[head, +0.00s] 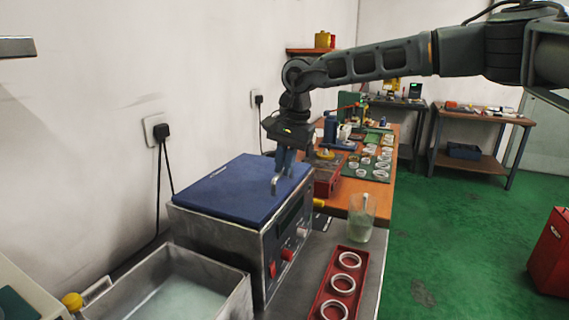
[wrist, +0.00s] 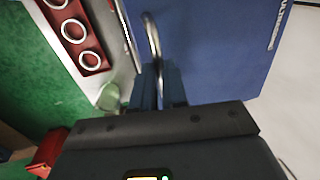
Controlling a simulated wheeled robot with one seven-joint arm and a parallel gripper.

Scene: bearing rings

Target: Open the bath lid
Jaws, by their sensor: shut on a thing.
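The bath (head: 282,250) is a steel box with a control panel on its front, standing on the bench. Its flat blue lid (head: 225,190) lies closed on top in the head view, and the lid (wrist: 215,50) fills much of the wrist view. A curved metal handle (head: 275,184) sits at the lid's front edge; it also shows in the wrist view (wrist: 152,38). My gripper (head: 285,165) points down from above at the handle. Its blue fingers (wrist: 158,88) are shut on the handle's near end.
A red tray (head: 346,285) with white rings lies right of the bath, with a glass beaker (head: 361,217) behind it. An open steel basin (head: 170,295) stands in front. A wall (head: 90,130) is on the left. A bench (head: 385,205) with rings and tools stands behind.

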